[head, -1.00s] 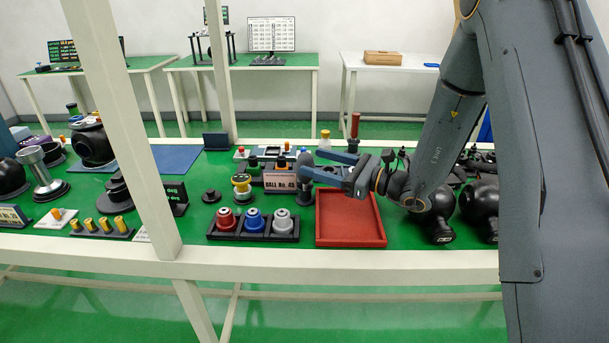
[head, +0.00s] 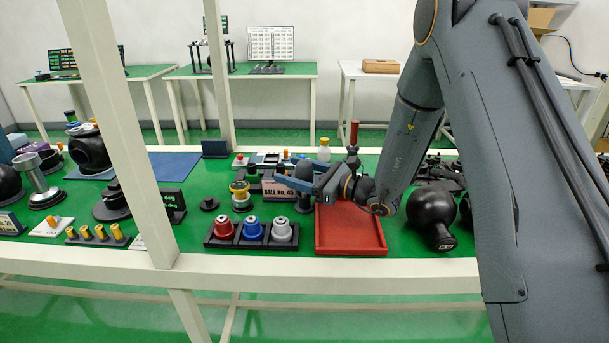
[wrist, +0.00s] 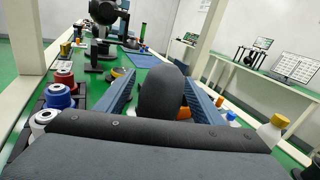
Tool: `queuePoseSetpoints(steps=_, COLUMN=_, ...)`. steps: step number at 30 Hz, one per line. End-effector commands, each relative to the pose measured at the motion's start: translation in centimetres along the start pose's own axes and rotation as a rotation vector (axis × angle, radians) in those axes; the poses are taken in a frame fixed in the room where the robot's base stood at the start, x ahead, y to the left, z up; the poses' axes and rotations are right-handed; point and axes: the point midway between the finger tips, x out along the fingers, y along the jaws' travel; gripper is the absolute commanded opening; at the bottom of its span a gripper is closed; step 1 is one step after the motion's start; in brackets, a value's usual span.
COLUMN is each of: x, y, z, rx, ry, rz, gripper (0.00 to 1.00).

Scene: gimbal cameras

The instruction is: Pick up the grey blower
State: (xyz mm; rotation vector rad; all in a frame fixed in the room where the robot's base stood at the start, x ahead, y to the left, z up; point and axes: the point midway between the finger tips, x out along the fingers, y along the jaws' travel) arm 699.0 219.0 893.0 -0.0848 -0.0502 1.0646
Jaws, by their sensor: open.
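In the wrist view the blower (wrist: 162,92) fills the gap between the two blue fingers. My gripper (head: 291,172) is open and level, reaching from the right, with one finger on each side of the bulb. In the wrist view my gripper (wrist: 160,80) shows some gap beside the bulb, though contact is hard to judge. The blower's lower part is partly hidden by the near finger in the head view.
The red tray (head: 350,249) lies below my wrist. A black holder (head: 250,245) with red, blue and grey pieces is in front left. The "BALL No. 43" sign (head: 281,191) stands close by the blower. A black ball-like part (head: 431,214) sits to the right.

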Motion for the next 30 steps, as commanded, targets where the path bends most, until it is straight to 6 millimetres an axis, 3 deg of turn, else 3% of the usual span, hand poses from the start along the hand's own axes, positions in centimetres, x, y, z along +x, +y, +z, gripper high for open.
queuePoseSetpoints(steps=8, x=0.7, y=0.0, z=-0.1, rx=0.000, ry=0.001, rz=-0.001, gripper=0.61)
queuePoseSetpoints(steps=15, x=0.6, y=0.0, z=-0.1, rx=0.000, ry=0.000, rz=0.000, gripper=0.21)
queuePoseSetpoints(steps=17, x=0.6, y=0.0, z=0.0, rx=0.000, ry=0.000, rz=-0.001, gripper=0.14)
queuePoseSetpoints(steps=30, x=0.6, y=-0.2, z=1.2, rx=-0.003, ry=-0.001, rz=-0.001, gripper=0.14)
